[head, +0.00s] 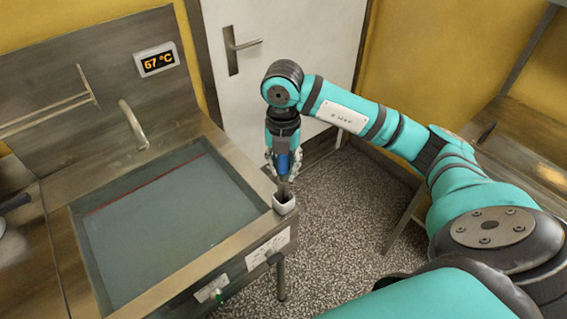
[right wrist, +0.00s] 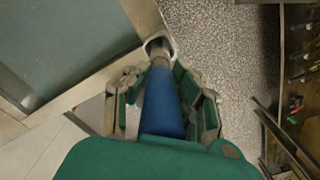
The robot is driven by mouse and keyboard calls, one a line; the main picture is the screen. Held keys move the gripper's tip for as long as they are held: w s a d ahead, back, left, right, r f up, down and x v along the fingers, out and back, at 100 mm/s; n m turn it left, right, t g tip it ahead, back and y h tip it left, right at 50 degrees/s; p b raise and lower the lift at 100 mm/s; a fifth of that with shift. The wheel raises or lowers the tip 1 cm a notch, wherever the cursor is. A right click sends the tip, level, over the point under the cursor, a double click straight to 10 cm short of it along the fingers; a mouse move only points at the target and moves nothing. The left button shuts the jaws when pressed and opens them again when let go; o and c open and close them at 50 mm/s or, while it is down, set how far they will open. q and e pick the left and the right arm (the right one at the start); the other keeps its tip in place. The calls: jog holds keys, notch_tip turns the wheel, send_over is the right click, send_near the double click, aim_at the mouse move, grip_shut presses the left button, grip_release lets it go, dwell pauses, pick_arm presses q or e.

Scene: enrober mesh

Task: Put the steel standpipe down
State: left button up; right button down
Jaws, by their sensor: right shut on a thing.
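My right gripper (head: 284,172) is shut on the steel standpipe (head: 284,188) at the front right corner of the sink. The pipe has a blue sleeve between the fingers and a bare steel lower part. Its lower end meets a white square-mouthed holder (head: 285,204) on the sink's rim. In the right wrist view the blue sleeve (right wrist: 161,104) runs between the fingers toward the holder's opening (right wrist: 157,46). The pipe looks close to upright, with its tip at or inside the mouth; how deep is hidden. My left gripper is not in view.
The steel sink (head: 235,250) holds greyish liquid, with a curved spout (head: 133,125) behind it. A display (head: 156,60) above reads 67 °C. A white door (head: 290,40) stands behind my arm. Speckled floor (head: 335,225) is open right of the sink; a worktop (head: 535,150) stands far right.

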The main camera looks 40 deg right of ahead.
jog(key=shift+f, duration=0.1)
jog(key=shift+f, duration=0.15)
jog(key=c, duration=1.1)
grip_release()
notch_tip(320, 180, up, 12)
jog(key=shift+r, duration=0.2)
